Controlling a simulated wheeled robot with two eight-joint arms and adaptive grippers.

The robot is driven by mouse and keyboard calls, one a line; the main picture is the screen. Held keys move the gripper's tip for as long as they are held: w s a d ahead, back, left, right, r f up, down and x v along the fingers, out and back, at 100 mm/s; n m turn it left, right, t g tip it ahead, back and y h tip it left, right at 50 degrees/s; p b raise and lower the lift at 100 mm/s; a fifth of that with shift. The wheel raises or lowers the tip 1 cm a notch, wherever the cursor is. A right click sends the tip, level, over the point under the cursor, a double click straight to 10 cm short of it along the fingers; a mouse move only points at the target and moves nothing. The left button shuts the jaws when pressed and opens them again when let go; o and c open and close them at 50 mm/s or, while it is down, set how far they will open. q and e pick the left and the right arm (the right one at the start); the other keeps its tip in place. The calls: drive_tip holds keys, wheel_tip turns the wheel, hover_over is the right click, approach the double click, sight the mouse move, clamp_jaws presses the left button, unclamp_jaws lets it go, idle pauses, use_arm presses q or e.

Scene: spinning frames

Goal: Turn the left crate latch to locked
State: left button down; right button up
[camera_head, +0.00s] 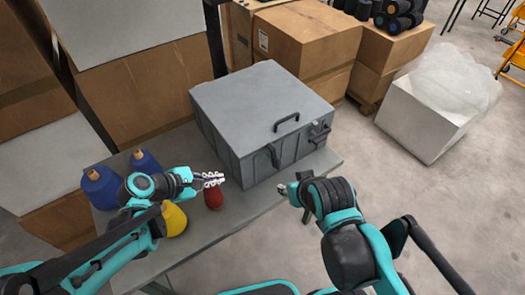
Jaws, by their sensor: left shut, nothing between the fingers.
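A grey crate (235,135) with a closed lid and a dark handle stands on a grey table (240,208). A dark left latch (274,156) is on its front face, and a dark right latch (319,134) is near the front right corner. The left latch's exact turn is too small to tell. My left gripper (220,179) is shut and empty, left of the crate's front and apart from the latch, above a red spool (213,199). My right gripper (284,189) is in front of the crate, below the left latch in the picture; its fingers are mostly hidden by its wrist.
A yellow spool (173,220) and two blue spools (102,186) (146,162) stand on the table's left part, close to my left arm. Cardboard boxes (308,40) are stacked behind. A white box with clear wrap (425,118) stands on the floor at right. The floor at right front is clear.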

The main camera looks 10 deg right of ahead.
use_arm(q)
drive_tip(key=w+d+n+h+p, duration=0.1)
drive_tip(key=d+n+h, duration=0.1)
drive_tip(key=d+n, duration=0.1)
drive_tip(key=n+h+b, duration=0.1)
drive_tip(key=n+b, duration=0.1)
drive_tip(key=b, duration=0.1)
approach(272, 157)
wheel_tip(272, 157, down, 3)
drive_tip(key=d, duration=0.1)
drive_tip(key=w+d, duration=0.2)
drive_tip(key=d, duration=0.1)
drive_tip(key=shift+d, duration=0.15)
drive_tip(key=shift+w+d+r, duration=0.15)
drive_tip(key=shift+w+d, duration=0.1)
drive_tip(key=shift+d, duration=0.2)
use_arm(e)
drive_tip(key=shift+f, duration=0.8)
